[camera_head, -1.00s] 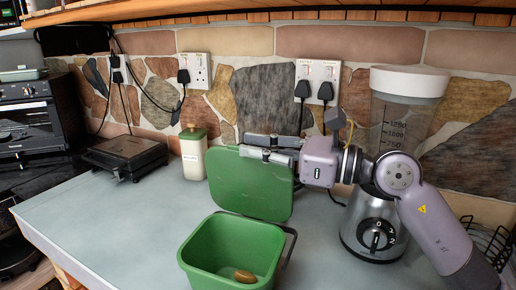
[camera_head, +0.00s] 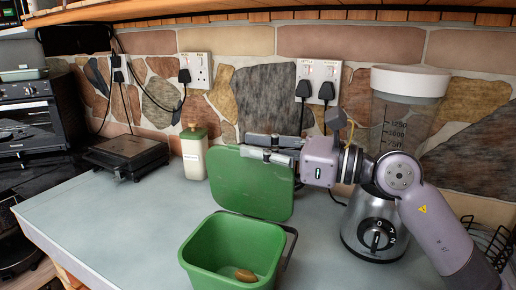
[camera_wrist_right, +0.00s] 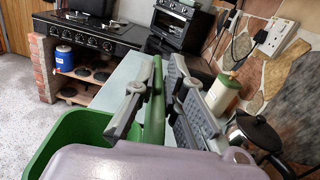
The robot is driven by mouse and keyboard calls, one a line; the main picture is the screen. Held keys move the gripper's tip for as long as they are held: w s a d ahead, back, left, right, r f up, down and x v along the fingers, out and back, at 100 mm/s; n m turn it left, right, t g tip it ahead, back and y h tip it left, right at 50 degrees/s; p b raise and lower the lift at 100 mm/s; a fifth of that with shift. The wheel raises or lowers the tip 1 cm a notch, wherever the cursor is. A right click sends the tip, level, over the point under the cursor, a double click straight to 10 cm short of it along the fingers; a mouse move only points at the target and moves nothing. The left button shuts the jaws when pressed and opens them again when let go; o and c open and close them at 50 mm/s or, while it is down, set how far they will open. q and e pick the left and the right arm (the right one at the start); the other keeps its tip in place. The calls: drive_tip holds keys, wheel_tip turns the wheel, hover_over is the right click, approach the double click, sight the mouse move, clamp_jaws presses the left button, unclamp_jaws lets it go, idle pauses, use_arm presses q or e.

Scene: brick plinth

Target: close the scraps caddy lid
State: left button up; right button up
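The green scraps caddy (camera_head: 215,262) stands on the worktop with its mouth open upward. Its green lid (camera_head: 250,188) stands up behind the caddy, raised and tilted back. A brown object (camera_head: 245,275) lies inside the caddy. My right gripper (camera_head: 247,146) reaches in from the right at the lid's top edge. In the right wrist view the lid (camera_wrist_right: 154,110) shows edge-on between the two fingers (camera_wrist_right: 166,85). The fingers are apart, with the lid near the left finger and a gap to the right one. My left gripper is in neither view.
A blender (camera_head: 376,225) stands right of the caddy, behind my right arm. A cream bottle with a green cap (camera_head: 193,158) stands left of the lid. A dark grill (camera_head: 124,155) and an oven (camera_head: 35,115) are farther left. The worktop (camera_head: 110,225) left of the caddy is clear.

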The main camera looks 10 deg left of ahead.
drive_tip(key=o, duration=0.4)
drive_tip(key=shift+w+f, duration=0.2)
drive_tip(key=shift+f, duration=0.15)
drive_tip(key=shift+c, duration=0.2)
drive_tip(key=shift+r, duration=0.1)
